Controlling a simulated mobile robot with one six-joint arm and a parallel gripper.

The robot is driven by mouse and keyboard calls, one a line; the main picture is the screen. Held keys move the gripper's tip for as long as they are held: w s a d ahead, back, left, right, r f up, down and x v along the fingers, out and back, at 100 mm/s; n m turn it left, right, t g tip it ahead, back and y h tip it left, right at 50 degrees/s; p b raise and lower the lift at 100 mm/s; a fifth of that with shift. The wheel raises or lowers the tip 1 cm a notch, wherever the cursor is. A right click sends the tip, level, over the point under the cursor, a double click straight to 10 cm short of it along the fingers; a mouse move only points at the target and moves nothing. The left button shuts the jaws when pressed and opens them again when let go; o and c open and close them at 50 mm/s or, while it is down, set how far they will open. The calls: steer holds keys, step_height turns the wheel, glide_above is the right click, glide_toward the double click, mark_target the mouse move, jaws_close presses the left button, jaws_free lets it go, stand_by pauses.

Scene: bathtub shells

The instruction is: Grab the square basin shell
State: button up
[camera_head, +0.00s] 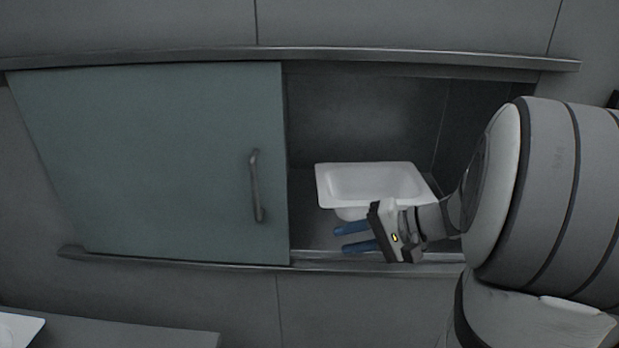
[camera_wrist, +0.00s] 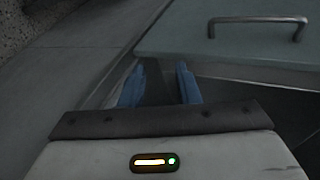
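The square basin shell (camera_head: 370,185) is white with rounded corners and sits inside the open right part of a cabinet in the head view. My gripper (camera_head: 352,238) is in front of the basin's lower front, its two blue fingers pointing left with a gap between them. The fingers are open and nothing shows between them. Part of the basin's lower right is hidden behind my gripper and arm. In the wrist view my gripper (camera_wrist: 160,88) shows its blue fingers apart, and the basin is not visible there.
A greenish sliding door (camera_head: 170,160) with a metal handle (camera_head: 257,186) covers the cabinet's left part. The handle also shows in the wrist view (camera_wrist: 258,20). A bottom rail (camera_head: 330,262) runs below the opening. A white object (camera_head: 18,328) lies at the lower left.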

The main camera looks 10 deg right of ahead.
steer(key=w+d+f+m+t+b, duration=0.1)
steer(key=w+d+t, duration=0.1)
steer(key=d, duration=0.3)
steer(key=w+d+f+m+t+h+b, duration=0.1)
steer(key=w+d+m+t, duration=0.1)
steer(key=d+t, duration=0.2)
steer(key=w+d+f+m+t+b, duration=0.1)
steer(key=w+d+t+b, duration=0.1)
steer(key=d, duration=0.5)
steer(key=shift+d+f+m+t+h, duration=0.1)
steer(key=shift+f+m+t+h, duration=0.1)
steer(key=shift+m+t+h, duration=0.3)
steer(key=shift+w, duration=0.35)
steer(key=p+x, duration=0.1)
steer(key=x, duration=0.6)
steer(key=shift+s+r, duration=0.15)
steer(key=shift+r, duration=0.05)
steer(key=shift+c, duration=0.4)
jaws_close()
